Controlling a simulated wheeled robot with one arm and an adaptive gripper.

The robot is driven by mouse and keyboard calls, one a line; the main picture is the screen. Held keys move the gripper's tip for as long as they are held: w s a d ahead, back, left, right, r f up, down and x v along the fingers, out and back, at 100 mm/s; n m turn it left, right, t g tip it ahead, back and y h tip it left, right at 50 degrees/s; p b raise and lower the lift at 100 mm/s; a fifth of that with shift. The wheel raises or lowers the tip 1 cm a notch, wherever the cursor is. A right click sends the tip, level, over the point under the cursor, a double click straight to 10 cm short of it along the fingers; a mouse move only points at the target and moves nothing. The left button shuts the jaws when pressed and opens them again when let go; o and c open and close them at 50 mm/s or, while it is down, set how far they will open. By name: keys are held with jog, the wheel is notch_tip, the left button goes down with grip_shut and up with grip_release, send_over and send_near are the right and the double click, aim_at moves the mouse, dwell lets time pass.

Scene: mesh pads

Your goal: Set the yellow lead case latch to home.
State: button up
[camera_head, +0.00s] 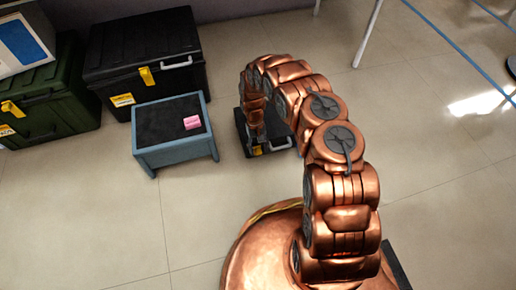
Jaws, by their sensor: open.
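A small black case (282,151) with a grey handle sits on the floor under the end of my arm. A yellow latch or tag (257,150) shows at its front left. My gripper (257,138) points down in front of this case, close to the yellow part. Its fingers are small and dark here, and whether they touch the latch I cannot tell. My arm hides much of the case. A large black case (150,50) at the upper left has a yellow latch (147,76). A green case (50,100) at the far left has a yellow latch (12,108).
A white and blue box (22,42) lies on the green case. Blue barrier straps cross at upper right. The tiled floor at right is mostly clear.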

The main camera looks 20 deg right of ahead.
jog(key=v, duration=1)
jog(key=shift+w+r, duration=0.25)
jog(key=shift+r, duration=0.1)
jog(key=shift+w+r, duration=0.15)
jog(key=shift+r, duration=0.4)
jog(key=s+d+r+p, duration=0.1)
jog(key=s+r+p, duration=0.4)
jog(key=r, duration=1)
jog(key=s+d+r+m+t+p, duration=0.15)
jog(key=r+p, duration=0.55)
jog(key=r, duration=0.8)
jog(key=s+d+r+n+p, duration=0.1)
jog(key=s+r+p, duration=0.45)
jog(key=r, duration=0.95)
jog(key=s+a+r+p, duration=0.2)
jog(key=s+r+p, duration=0.9)
jog(key=s+r, duration=0.3)
jog(key=s+a+r+t+p, duration=0.1)
jog(key=s+r+p, duration=1)
jog(key=s+r, duration=0.4)
notch_tip(320, 180, up, 3)
jog(key=shift+s+a+f+p, duration=0.2)
jog(key=shift+s+a+p, duration=0.05)
jog(key=shift+a+p, duration=0.1)
